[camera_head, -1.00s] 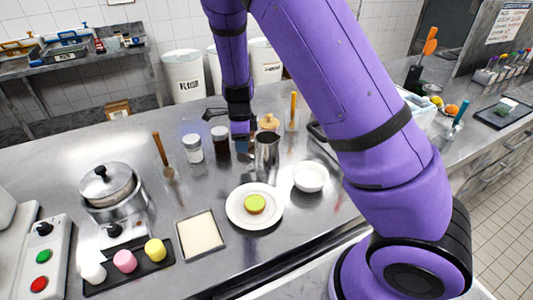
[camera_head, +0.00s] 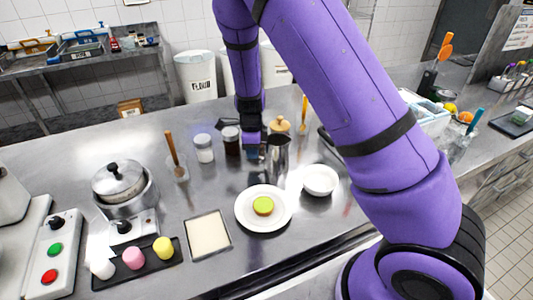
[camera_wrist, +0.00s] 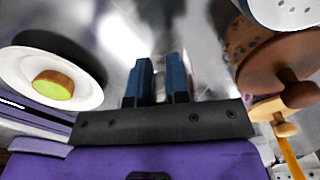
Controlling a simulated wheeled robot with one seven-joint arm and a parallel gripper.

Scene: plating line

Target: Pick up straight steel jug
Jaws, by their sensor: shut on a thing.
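The straight steel jug (camera_head: 277,156) stands upright in the middle of the counter, behind the white bowl and plate. My gripper (camera_head: 256,149) is at its left side, low over the counter, shut on the jug's side. In the wrist view the two blue fingers (camera_wrist: 161,82) are close together with a narrow gap. Blurred shiny steel fills the area beyond them, and I cannot make out the jug's outline there. I see no clear gap between the jug's base and the counter.
A white plate (camera_head: 244,211) with a green-topped round item and a white bowl (camera_head: 320,180) stand in front. Two jars (camera_head: 204,155) are left of the gripper. A wooden-lidded pot (camera_head: 280,125) is behind. A pan (camera_head: 118,180) sits on a burner at left.

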